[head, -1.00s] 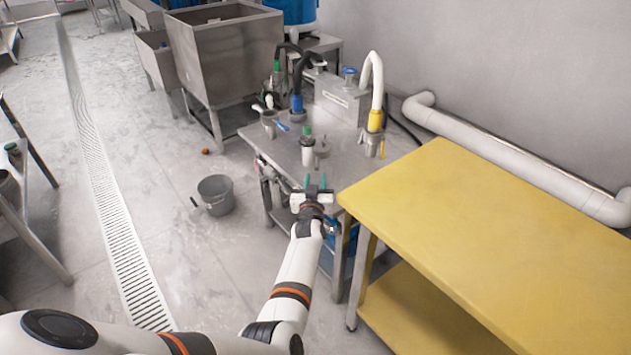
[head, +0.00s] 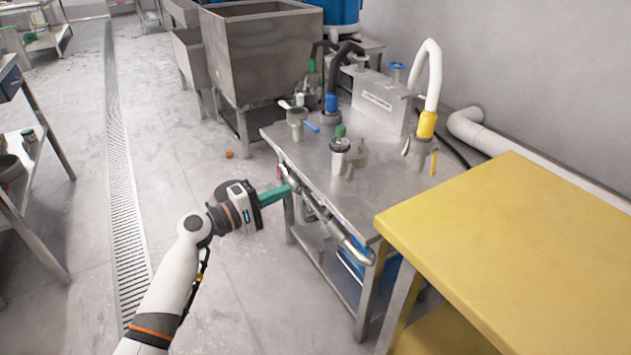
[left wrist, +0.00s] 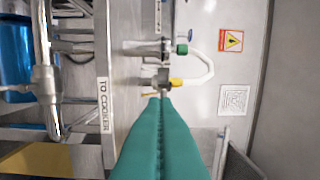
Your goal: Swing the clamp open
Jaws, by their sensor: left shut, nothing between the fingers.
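My left gripper (head: 286,190) is shut, its teal fingers together and empty, at the left front edge of the steel table (head: 385,185). It also shows in the left wrist view (left wrist: 160,100), its tips pointing toward a small grey fitting with a yellow end (left wrist: 175,82). I cannot tell whether the tips touch that fitting. A fitting with a green knob (left wrist: 181,49) is just beyond. I cannot tell for certain which piece is the clamp. In the head view, a metal pipe (head: 345,240) runs along the table's front, just right of the fingertips. My right gripper is not in view.
A yellow table (head: 520,240) stands at the right. Several hose fittings, one with a green top (head: 340,150), stand on the steel table. A steel tub (head: 265,50) stands behind it. The floor left of my left arm is clear up to the drain grate.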

